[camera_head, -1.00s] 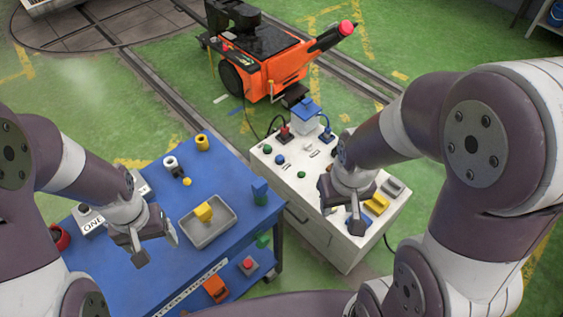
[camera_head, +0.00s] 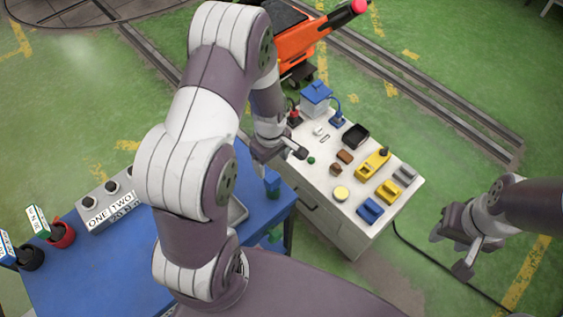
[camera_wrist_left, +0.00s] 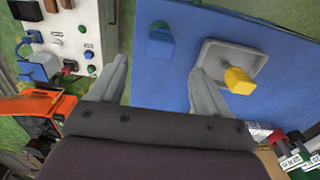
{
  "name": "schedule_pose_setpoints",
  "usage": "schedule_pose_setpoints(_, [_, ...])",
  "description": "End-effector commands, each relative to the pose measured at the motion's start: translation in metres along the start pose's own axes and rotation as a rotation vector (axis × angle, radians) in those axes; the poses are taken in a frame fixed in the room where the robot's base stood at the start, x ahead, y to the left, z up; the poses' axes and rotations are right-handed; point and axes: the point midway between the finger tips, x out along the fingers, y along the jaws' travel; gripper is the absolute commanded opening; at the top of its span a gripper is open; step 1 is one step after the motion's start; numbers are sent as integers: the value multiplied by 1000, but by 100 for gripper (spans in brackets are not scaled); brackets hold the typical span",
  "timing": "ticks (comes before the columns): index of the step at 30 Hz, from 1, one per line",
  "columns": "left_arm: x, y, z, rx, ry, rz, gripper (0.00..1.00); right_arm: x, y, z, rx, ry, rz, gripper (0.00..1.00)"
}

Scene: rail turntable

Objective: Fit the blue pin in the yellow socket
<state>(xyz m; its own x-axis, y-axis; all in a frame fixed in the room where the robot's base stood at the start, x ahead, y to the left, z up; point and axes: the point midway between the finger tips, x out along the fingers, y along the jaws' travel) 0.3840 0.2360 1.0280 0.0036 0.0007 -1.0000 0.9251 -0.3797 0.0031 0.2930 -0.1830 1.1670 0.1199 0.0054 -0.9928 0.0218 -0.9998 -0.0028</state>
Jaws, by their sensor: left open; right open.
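My left gripper (camera_head: 280,158) is open and empty over the far right edge of the blue table; its spread fingers show in the left wrist view (camera_wrist_left: 163,85). A blue upright piece (camera_head: 272,180) stands on the table just below it, and shows in the wrist view (camera_wrist_left: 160,42). In the wrist view a yellow block (camera_wrist_left: 238,80) sits in a grey tray (camera_wrist_left: 248,58). On the white cabinet are yellow pieces (camera_head: 373,164) (camera_head: 388,191) and a blue block (camera_head: 370,210). I cannot tell which are the pin and socket. My right gripper (camera_head: 452,250) is open and empty over the floor.
The blue table (camera_head: 70,285) carries a ONE/TWO switch box (camera_head: 108,205) and red and black cups at left. The white cabinet (camera_head: 320,185) holds a blue-topped box (camera_head: 316,97), a black tray (camera_head: 355,135) and small buttons. An orange cart (camera_head: 300,45) stands behind.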

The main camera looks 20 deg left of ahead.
Motion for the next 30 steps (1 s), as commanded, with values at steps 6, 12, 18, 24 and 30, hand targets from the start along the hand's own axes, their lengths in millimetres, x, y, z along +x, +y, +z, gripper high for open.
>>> schedule_pose_setpoints(6, [43,-2,1,1,-4,-7,77,-13,0,-2,0,0,0,43])
schedule_pose_setpoints(12, [90,-2,1,2,-2,-4,77,-23,0,-3,0,0,0,43])
schedule_pose_setpoints(18, [116,-2,1,2,-2,-3,77,-27,0,-3,0,0,0,43])
schedule_pose_setpoints(24, [121,-1,0,3,0,-1,77,-27,0,-3,0,0,0,43])
schedule_pose_setpoints(30, [121,-1,0,3,0,-1,47,-27,0,-3,0,0,0,43])
